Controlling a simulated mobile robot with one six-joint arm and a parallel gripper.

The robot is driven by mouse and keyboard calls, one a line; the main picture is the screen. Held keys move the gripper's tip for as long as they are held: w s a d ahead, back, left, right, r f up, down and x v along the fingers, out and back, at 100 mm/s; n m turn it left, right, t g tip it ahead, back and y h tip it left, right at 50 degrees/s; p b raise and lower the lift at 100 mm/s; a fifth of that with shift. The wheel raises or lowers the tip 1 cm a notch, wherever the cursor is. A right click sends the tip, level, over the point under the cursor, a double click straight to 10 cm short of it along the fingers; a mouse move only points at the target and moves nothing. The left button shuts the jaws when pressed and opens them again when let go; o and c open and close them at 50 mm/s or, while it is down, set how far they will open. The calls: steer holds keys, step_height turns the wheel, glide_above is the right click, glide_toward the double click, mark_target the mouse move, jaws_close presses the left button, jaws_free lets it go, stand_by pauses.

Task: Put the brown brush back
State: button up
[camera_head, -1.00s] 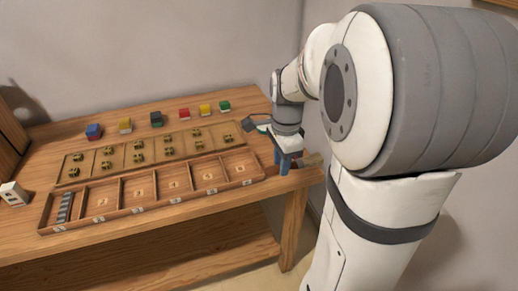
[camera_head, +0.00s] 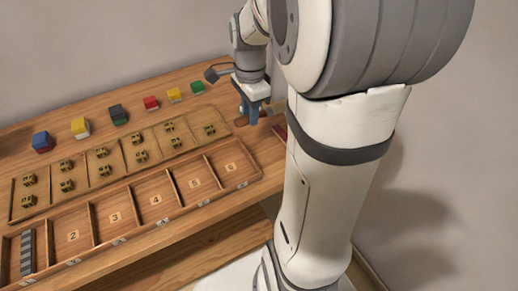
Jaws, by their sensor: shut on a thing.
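My gripper (camera_head: 253,120) is at the right end of the workbench, with its blue fingers pointing down close to the bench top. It is shut on a small brown piece, seemingly the brown brush (camera_head: 275,107), which sticks out to the right of the fingers. The rest of the brush is hidden by the fingers, and it is too small to tell whether it touches the bench. A darker brown patch (camera_head: 240,121) shows just left of the fingers.
A numbered wooden tray (camera_head: 150,222) with a grey striped piece (camera_head: 27,252) in its left compartment lies in front. Behind it is a tray (camera_head: 190,145) of small brass pieces. Several coloured blocks, including a blue one (camera_head: 42,142), line the back. A dark red item (camera_head: 280,131) lies right of my gripper.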

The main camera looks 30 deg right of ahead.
steer(key=shift+a, duration=0.1)
steer(key=shift+w+f, duration=0.1)
steer(key=shift+f, duration=0.05)
step_height(320, 180, down, 10)
steer(key=shift+a+r+b, duration=0.1)
steer(key=shift+b, duration=0.35)
steer(key=shift+f+b, duration=0.4)
steer(key=shift+f, duration=0.15)
steer(key=o, duration=1)
steer(key=shift+r, duration=0.1)
